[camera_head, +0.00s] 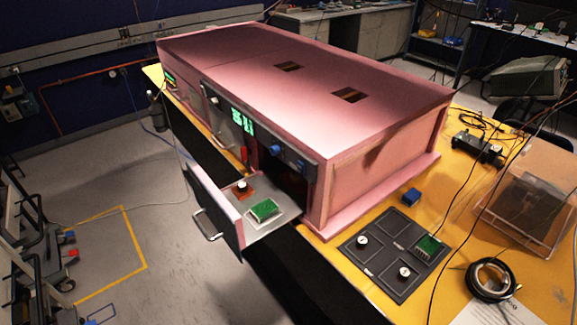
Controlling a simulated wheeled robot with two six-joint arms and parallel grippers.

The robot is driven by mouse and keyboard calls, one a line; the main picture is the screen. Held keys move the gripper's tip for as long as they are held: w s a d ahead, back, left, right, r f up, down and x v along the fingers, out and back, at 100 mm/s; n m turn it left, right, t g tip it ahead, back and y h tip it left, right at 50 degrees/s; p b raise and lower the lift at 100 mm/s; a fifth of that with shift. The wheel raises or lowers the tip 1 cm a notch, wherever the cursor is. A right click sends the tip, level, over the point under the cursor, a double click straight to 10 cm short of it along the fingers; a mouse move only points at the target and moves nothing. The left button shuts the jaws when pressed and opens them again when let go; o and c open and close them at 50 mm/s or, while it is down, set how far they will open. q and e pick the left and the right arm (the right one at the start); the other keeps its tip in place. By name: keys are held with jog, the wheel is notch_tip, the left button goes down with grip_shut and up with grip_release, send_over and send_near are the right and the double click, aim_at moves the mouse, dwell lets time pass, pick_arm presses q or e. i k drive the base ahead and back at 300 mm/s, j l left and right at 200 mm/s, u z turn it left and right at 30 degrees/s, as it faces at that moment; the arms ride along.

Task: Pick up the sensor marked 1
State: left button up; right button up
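Two small round white-topped pieces, possibly the sensors, sit on a dark grey compartment tray (380,289). One piece (362,242) is at the left of the tray, the other (404,273) at the front right. A similar dark and white piece (241,186) stands on an orange-red base in the open drawer (283,222). The marks on these pieces are too small to read, so I cannot tell which is marked 1. A green board (264,210) lies in the drawer, and another green board (430,245) is in the tray's right compartment. Neither gripper is in view.
The pink foam enclosure (385,150) fills the middle of the yellow table (458,215), with its drawer pulled out at the front. A blue block (412,197), a coiled black cable (491,280) and a clear box (530,200) stand right of it.

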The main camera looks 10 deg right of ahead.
aim_at(243, 186)
jog(key=i+j+z, duration=0.45)
jog(key=j+z, duration=0.2)
jog(key=i+j+z, duration=0.15)
jog(key=j+z, duration=0.2)
jog(key=i+j+z, duration=0.1)
jog(key=j+z, duration=0.55)
jog(key=j, duration=0.15)
